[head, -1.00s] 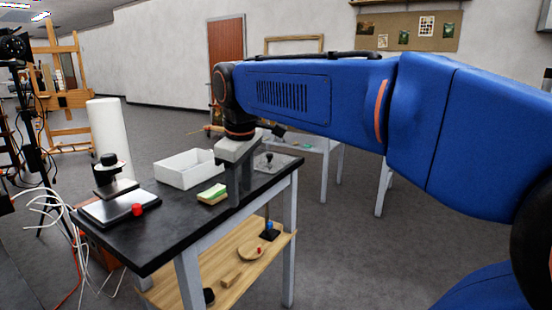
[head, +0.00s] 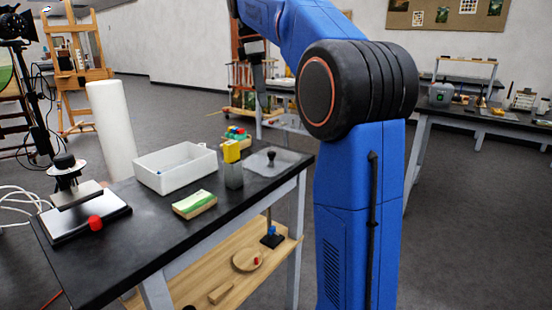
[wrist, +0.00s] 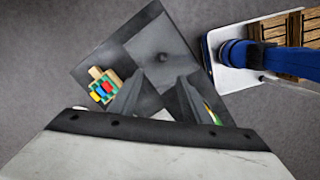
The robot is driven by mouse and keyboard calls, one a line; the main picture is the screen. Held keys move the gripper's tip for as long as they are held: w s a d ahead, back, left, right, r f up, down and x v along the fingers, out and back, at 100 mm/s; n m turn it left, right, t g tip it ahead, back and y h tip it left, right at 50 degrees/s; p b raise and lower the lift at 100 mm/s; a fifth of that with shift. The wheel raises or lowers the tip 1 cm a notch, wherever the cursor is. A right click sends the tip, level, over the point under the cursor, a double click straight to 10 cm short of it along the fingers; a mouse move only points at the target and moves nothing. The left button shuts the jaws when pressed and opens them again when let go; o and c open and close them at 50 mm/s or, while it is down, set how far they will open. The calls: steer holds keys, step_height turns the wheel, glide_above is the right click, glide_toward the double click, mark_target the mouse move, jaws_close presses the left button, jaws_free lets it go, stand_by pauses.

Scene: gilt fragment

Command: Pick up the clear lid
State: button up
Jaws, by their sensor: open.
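The clear lid (head: 285,166) is a flat see-through sheet with a dark knob, lying at the right end of the black table. In the wrist view the lid (wrist: 149,45) shows as a pale grey square with its knob near the middle. My gripper (wrist: 160,76) is open and empty, its two fingers pointing toward the lid from above, with the knob just beyond the gap between them.

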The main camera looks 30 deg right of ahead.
glide_above(271, 152)
steer(key=w, duration=0.1)
steer(key=f, duration=1.1)
steer(key=shift+w+a+f, duration=0.15)
steer(key=shift+a+f, duration=0.05)
steer(key=shift+f, duration=0.15)
steer(key=shift+s+d+f, duration=0.1)
steer(key=shift+s+f, duration=0.05)
steer(key=shift+f, duration=0.75)
steer(key=shift+s+d+f, duration=0.1)
steer(key=shift+s+f, duration=0.1)
steer(key=shift+f, duration=0.7)
steer(key=shift+s+f, duration=0.15)
steer(key=shift+f, duration=0.75)
steer(key=shift+c, duration=0.5)
jaws_close()
